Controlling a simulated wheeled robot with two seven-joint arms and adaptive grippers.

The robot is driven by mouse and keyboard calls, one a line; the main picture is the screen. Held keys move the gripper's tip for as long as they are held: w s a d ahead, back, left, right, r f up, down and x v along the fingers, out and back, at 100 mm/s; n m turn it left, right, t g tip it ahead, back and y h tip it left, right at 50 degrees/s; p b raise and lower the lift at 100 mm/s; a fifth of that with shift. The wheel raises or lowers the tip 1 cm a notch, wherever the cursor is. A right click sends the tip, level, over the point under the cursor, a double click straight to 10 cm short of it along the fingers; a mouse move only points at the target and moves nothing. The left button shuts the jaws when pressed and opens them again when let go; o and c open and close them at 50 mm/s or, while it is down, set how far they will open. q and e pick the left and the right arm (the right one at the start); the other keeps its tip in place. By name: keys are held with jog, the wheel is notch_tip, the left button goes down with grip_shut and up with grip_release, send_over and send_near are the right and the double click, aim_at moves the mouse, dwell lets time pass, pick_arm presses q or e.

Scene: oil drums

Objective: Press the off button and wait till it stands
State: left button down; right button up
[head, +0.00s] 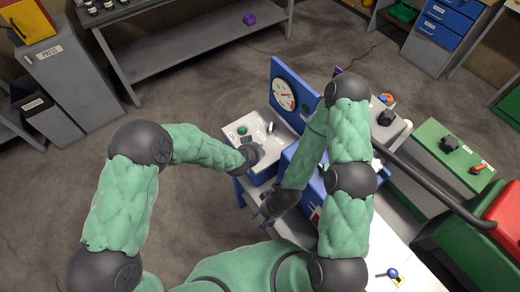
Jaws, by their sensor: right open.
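A grey control box (237,145) with a blue base stands in the middle of the head view. On its sloped top are a green button (242,130), a small upright switch (270,127) and small labels too fine to read. A round white gauge (284,93) with a red and green scale sits on a blue panel behind. My right gripper (264,214) is open and empty, low in front of the box.
A green panel (432,150) with a black knob and a red-orange handle stands at the right. A dark pipe (430,185) runs to a red and green machine. A grey workbench (190,45) and a cabinet (72,85) stand behind. The floor at left is clear.

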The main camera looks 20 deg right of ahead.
pick_arm(q)
jog(key=shift+r, duration=0.4)
jog(key=shift+r+p, duration=2.1)
jog(key=shift+r, duration=0.45)
jog(key=shift+f, duration=0.1)
